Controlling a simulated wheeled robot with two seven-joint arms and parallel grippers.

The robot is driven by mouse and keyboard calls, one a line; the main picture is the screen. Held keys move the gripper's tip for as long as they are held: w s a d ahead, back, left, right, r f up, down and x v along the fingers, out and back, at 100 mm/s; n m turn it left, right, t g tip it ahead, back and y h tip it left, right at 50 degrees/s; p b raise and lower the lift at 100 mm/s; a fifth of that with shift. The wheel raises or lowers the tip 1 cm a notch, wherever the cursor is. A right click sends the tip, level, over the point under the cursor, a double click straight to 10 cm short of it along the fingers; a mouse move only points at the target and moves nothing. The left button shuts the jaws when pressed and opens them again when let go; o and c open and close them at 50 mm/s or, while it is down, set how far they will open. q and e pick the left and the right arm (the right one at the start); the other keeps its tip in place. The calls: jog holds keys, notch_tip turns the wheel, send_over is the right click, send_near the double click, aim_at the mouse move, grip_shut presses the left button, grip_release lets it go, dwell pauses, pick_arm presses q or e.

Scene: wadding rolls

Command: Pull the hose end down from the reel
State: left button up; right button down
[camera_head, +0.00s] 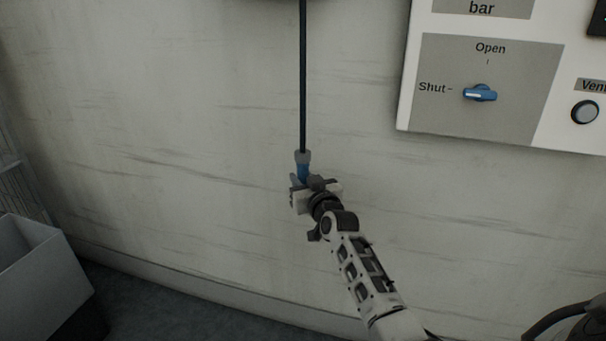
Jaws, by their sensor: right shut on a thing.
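A black hose (303,80) hangs straight down from the top edge of the head view. Its end is a fitting with a grey collar and a blue body (303,168). My right gripper (300,186) is shut on the blue hose end, in front of the pale wall. The gripper hides the lower part of the fitting. Of the reel, at most a dark edge (303,1) shows at the very top. My left gripper is not in view.
A white control panel (418,105) is on the wall at the upper right, with a blue knob (480,93) pointing toward "Shut" and a round button (585,112). A grey bin (50,275) stands at the lower left. The wall around the hose is clear.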

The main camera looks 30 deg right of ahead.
jog(key=shift+f, duration=0.5)
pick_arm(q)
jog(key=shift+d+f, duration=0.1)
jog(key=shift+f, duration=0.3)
pick_arm(e)
jog(key=c, duration=1.2)
grip_release()
jog(key=shift+r, duration=0.1)
